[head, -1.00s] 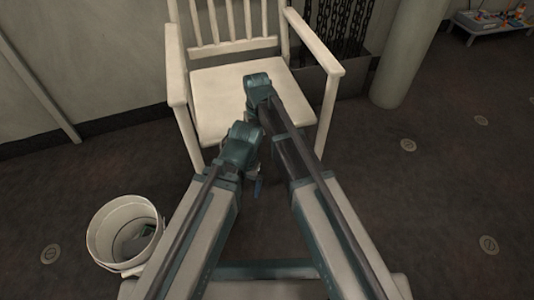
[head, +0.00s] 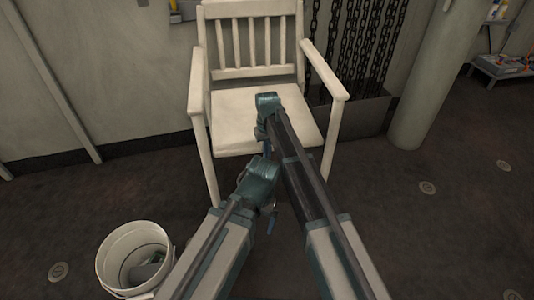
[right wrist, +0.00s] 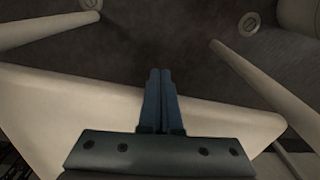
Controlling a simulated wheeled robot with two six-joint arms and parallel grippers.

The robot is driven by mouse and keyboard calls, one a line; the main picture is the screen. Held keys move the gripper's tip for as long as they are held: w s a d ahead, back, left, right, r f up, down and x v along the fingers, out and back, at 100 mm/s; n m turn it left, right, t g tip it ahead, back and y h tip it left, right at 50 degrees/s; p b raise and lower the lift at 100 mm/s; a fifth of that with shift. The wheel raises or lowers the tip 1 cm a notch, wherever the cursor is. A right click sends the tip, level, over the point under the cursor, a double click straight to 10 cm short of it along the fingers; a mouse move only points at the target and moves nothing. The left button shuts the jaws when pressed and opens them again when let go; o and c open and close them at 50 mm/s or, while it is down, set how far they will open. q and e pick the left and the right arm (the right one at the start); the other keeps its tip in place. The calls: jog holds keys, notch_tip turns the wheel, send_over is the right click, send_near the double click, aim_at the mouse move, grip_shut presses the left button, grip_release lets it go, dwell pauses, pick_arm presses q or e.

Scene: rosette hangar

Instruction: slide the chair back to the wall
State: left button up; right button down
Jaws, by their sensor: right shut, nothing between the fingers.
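The cream wooden chair (head: 250,105) stands upright in the head view, its slatted back toward the wall (head: 110,60). I cannot tell the gap behind it. My right gripper (head: 267,147) is mostly hidden under its wrist, near the front of the seat. In the right wrist view my right gripper's fingers (right wrist: 160,100) are together and empty, pointing across the pale seat edge (right wrist: 60,115); contact is unclear. My left gripper (head: 270,223) is low in front of the chair, mostly hidden by its own wrist, so its jaws cannot be read.
A white bucket (head: 105,265) with something inside stands on the floor at lower left. A bin (head: 360,115) with hanging chains (head: 355,40) and a round pillar (head: 430,70) are right of the chair. A low table (head: 505,70) is far right. Floor at right is open.

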jog(key=s+d+r+p, duration=0.1)
jog(key=s+r+p, duration=0.2)
jog(key=r+p, duration=0.7)
jog(key=shift+s+d, duration=0.15)
jog(key=shift+s, duration=0.2)
